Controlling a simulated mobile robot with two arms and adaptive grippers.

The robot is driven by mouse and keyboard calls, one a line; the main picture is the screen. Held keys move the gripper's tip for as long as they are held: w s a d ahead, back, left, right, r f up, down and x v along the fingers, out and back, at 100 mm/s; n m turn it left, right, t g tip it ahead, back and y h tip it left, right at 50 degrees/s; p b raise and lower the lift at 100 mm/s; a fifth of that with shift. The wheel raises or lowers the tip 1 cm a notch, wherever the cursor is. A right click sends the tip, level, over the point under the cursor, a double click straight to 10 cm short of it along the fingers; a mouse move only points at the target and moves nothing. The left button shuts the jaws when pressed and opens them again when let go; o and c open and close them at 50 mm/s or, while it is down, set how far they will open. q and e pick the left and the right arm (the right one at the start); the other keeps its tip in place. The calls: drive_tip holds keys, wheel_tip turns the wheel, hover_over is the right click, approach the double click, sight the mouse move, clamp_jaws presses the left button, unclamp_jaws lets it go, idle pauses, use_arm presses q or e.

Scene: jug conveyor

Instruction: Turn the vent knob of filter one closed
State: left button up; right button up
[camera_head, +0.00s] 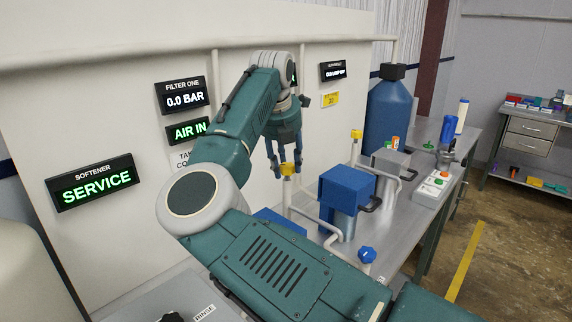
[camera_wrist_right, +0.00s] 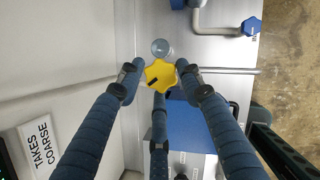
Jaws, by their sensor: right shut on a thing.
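The yellow vent knob (camera_head: 288,169) sits on top of an upright pipe in front of the white panel, below the filter one display (camera_head: 181,95), which reads 0.0 BAR. My right gripper (camera_head: 285,165) reaches down over this knob with its fingers around it. In the right wrist view the lobed yellow knob (camera_wrist_right: 160,75), with a dark pointer mark, lies between the fingertips of my right gripper (camera_wrist_right: 160,77). The gripper is shut on it. My left gripper is not in view.
A blue filter housing (camera_head: 347,188) stands to the right, with another yellow knob (camera_head: 356,134) behind it. A blue knob (camera_head: 366,255) is nearer. A large blue tank (camera_head: 389,115) stands at the back. The softener display (camera_head: 91,182) reads SERVICE.

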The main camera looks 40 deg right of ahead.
drive_tip(key=m+p, duration=0.1)
drive_tip(key=r+m+g+p, duration=0.1)
drive_tip(key=m, duration=0.1)
drive_tip(key=shift+w+d+r+m+h, duration=0.1)
drive_tip(key=shift+w+d+m+h, duration=0.1)
drive_tip(key=shift+m+h, duration=0.1)
drive_tip(key=m+g+p, duration=0.1)
drive_tip(key=m+p, duration=0.1)
drive_tip(key=shift+m, duration=0.4)
drive_tip(key=shift+w+f+m+g+p, duration=0.1)
drive_tip(key=shift+f+m+g+p, duration=0.1)
drive_tip(key=shift+m+g+p, duration=0.35)
drive_tip(key=shift+m, duration=0.25)
drive_tip(key=o, duration=1.1)
drive_tip(key=shift+s+d+f, duration=0.1)
drive_tip(key=shift+s+f, duration=0.05)
drive_tip(key=shift+s, duration=0.05)
